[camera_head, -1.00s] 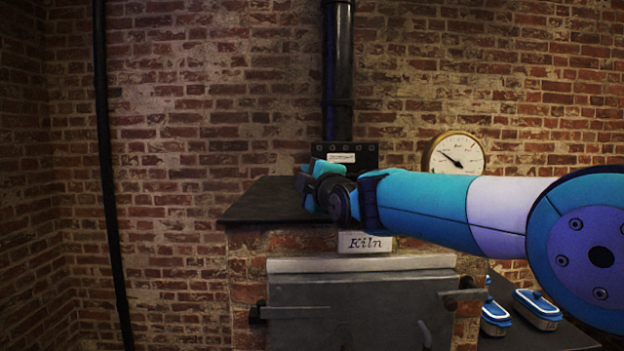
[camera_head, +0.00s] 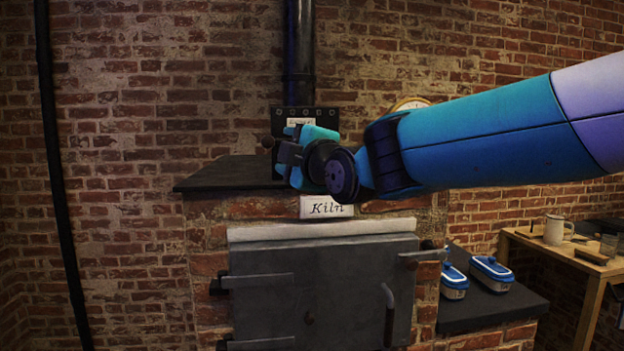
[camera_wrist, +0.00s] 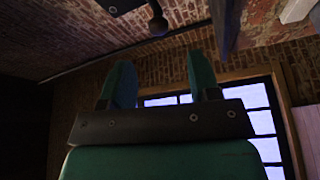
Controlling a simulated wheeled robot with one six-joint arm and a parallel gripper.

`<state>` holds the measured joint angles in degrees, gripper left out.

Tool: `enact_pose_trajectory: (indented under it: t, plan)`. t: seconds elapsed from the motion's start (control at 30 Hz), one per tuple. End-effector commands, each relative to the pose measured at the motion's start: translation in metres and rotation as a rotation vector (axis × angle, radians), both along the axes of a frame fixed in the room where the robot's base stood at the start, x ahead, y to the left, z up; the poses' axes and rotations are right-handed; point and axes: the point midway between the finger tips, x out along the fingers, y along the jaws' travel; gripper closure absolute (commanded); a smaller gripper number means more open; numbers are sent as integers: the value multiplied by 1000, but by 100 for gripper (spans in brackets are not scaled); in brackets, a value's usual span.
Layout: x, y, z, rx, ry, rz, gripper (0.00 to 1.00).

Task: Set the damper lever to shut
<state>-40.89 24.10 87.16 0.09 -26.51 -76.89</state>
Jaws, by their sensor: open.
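The damper plate (camera_head: 324,117) is a dark plate with a row of bolts at the foot of the black flue pipe (camera_head: 299,50), above the kiln top. Its pale label is partly covered by my gripper. A dark round knob (camera_head: 266,141), apparently the lever's end, shows just left of the plate. In the wrist view the ball knob (camera_wrist: 158,26) on a short rod is above and beyond my fingertips. My gripper (camera_head: 289,152) is in front of the plate's lower part. In the wrist view its fingers (camera_wrist: 161,80) are apart with nothing between them.
The kiln (camera_head: 320,285) has a dark top slab (camera_head: 225,174) and a shut grey door. Two blue-and-white boxes stand on a dark shelf (camera_head: 495,306) to its right. A gauge (camera_head: 410,103) is mostly hidden by my arm. A wooden table (camera_head: 560,250) holds a mug.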

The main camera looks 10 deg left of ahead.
Motion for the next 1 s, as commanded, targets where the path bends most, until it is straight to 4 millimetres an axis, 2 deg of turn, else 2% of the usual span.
enact_pose_trajectory:
  t: [0.1,0.3,0.5,0.8,0.87,0.93,1.0]
  plan:
    - [-23,-20,-6,2,-2,0,44]
    - [-46,-40,-8,1,-1,1,44]
    - [-55,-47,-7,0,0,1,44]
    - [-54,-48,-8,0,9,0,44]
    - [-55,-54,-14,3,53,1,44]
    - [-59,-69,-31,14,173,0,44]
    - [-68,-93,-59,32,369,-13,44]
